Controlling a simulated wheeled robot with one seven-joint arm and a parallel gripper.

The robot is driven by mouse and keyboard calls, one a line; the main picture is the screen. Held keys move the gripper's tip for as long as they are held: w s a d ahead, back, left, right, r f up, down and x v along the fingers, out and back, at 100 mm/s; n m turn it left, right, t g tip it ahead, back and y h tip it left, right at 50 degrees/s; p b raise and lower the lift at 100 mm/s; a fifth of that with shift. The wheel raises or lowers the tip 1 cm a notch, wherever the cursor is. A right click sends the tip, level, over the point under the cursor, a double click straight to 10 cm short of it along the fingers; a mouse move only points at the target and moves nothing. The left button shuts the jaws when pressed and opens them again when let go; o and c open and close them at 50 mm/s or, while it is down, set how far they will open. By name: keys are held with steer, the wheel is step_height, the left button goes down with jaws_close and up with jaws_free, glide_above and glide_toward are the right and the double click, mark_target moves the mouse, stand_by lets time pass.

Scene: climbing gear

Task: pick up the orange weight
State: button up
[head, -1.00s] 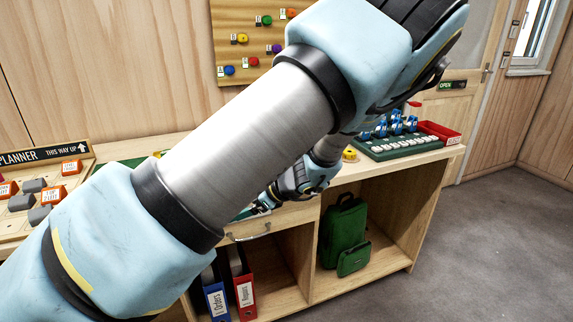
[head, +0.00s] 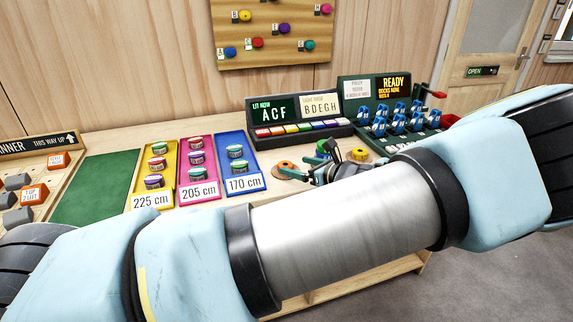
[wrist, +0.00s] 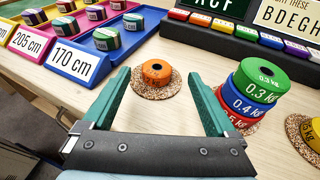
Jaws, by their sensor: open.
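The orange weight (wrist: 156,72) is a small disc with a dark centre hole, lying on a round cork mat (wrist: 153,91) in the wrist view. In the head view the orange weight (head: 286,166) sits on the counter right of the 170 cm tray. My gripper (wrist: 160,86) is open, with its green fingers spread either side of the weight's line and nothing between them but counter and the near part of the mat. The weight lies just beyond or about level with the fingertips. In the head view my gripper (head: 312,172) is small and partly hidden by my arm.
A stack of green, blue and red weights (wrist: 255,90) stands close to the right finger. A yellow weight (wrist: 312,132) is farther right. Coloured trays (wrist: 85,45) lie to the left, and a black key panel (wrist: 235,32) stands behind.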

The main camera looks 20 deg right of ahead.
mark_target(287, 165)
steer(key=shift+f+p+x, duration=0.15)
steer(key=shift+p+x, duration=0.45)
steer(key=shift+x, duration=0.85)
steer(key=shift+f+p+x, duration=0.15)
steer(key=shift+p+x, duration=0.45)
steer(key=shift+x, duration=0.85)
steer(key=shift+s+a, duration=0.15)
steer(key=shift+a, duration=0.05)
steer(key=shift+c, duration=0.4)
jaws_close()
